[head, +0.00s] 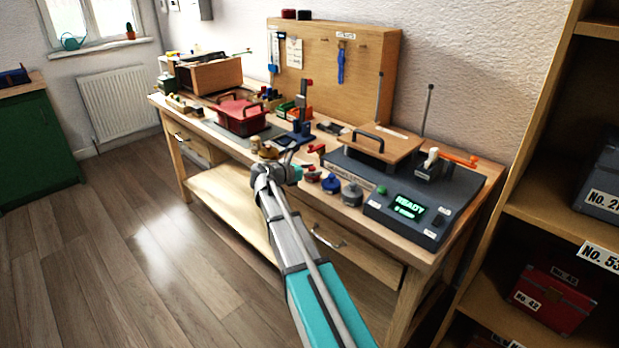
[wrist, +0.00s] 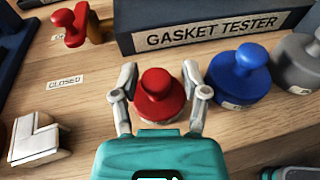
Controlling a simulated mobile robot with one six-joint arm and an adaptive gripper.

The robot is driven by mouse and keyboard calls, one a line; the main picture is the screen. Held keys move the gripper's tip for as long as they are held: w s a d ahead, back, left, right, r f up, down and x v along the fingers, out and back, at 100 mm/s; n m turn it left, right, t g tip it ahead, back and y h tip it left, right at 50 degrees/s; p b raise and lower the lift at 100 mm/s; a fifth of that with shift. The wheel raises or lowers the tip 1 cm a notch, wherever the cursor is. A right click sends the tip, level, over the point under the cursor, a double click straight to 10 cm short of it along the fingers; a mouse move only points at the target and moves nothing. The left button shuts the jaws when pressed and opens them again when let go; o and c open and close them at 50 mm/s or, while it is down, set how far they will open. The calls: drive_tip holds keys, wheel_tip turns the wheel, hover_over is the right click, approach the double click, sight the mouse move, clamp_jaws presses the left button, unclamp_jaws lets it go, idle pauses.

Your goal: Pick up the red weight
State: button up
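The red weight (wrist: 160,95) is a round piece with a knob on top, upright on the wooden bench top in the wrist view. It shows small in the head view (head: 312,175), partly behind my arm. My gripper (wrist: 160,82) is open, with one finger on each side of the red weight, close to its sides. I see no clear grip on it.
The gasket tester (head: 420,200) stands behind the weights, its display reading READY. A red-handled valve (wrist: 78,26) and a CLOSED label (wrist: 65,82) are to the left. A pale metal fitting (wrist: 35,138) lies at lower left. Bare bench lies between these and the red weight.

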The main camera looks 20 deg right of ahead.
clamp_jaws()
drive_tip(key=shift+r, duration=0.2)
wheel_tip(320, 180, up, 2)
drive_tip(key=shift+r+p, duration=0.1)
drive_tip(key=shift+p, duration=1.15)
drive_tip(key=s+a+r+p, duration=0.2)
drive_tip(key=s+r+p, duration=0.8)
drive_tip(key=s, duration=0.4)
drive_tip(key=shift+r, duration=0.25)
